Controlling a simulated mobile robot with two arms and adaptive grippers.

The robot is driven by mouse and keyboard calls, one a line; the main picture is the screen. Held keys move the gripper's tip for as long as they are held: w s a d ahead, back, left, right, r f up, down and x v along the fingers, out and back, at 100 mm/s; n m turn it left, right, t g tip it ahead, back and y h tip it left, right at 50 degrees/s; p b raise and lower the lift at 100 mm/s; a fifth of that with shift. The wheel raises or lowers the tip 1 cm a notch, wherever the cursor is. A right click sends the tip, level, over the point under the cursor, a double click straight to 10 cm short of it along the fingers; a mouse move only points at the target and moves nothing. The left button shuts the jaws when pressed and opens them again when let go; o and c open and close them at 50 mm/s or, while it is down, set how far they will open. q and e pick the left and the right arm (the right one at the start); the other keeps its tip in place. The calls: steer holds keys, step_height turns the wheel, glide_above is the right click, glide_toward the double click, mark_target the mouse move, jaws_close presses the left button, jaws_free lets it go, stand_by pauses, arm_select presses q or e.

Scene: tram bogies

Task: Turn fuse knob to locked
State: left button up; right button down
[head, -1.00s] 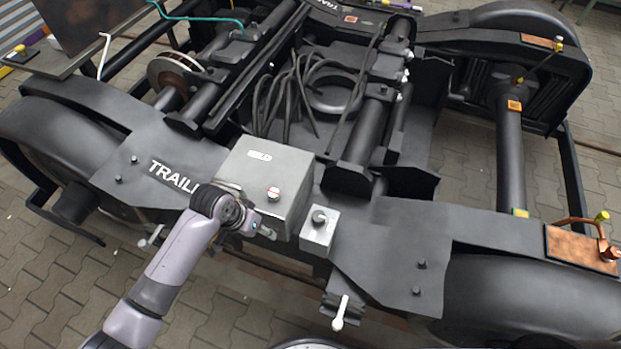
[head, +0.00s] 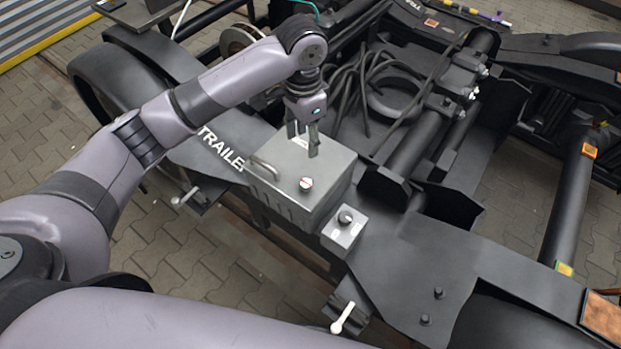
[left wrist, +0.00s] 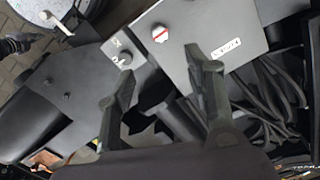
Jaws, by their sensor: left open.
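A grey box (head: 330,178) sits on the dark bogie frame, with a label and a round knob (head: 305,184) with red and white marking on its top. The knob also shows in the left wrist view (left wrist: 159,34), its bar lying at a slant. A smaller grey box (head: 338,236) beside it carries a dark round knob (head: 345,217). I cannot tell from lettering which knob is the fuse knob. My left gripper (head: 303,143) is open and empty, pointing down over the box's far part by the label, apart from both knobs. My right gripper is out of view.
A handle (head: 264,168) stands on the box's left side. White-tipped levers (head: 342,318) stick out from the frame's front edge. Loose black cables (head: 350,80) lie behind the box. Paved floor (head: 200,275) is open in front.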

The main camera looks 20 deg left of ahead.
mark_target(306, 183)
arm_select(q)
step_height(306, 183, down, 16)
steer(key=shift+r+b, duration=0.1)
steer(key=shift+b, duration=0.3)
steer(key=shift+f, duration=0.65)
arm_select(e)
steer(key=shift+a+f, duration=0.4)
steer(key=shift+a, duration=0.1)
arm_select(q)
steer(key=shift+c, duration=0.4)
jaws_close()
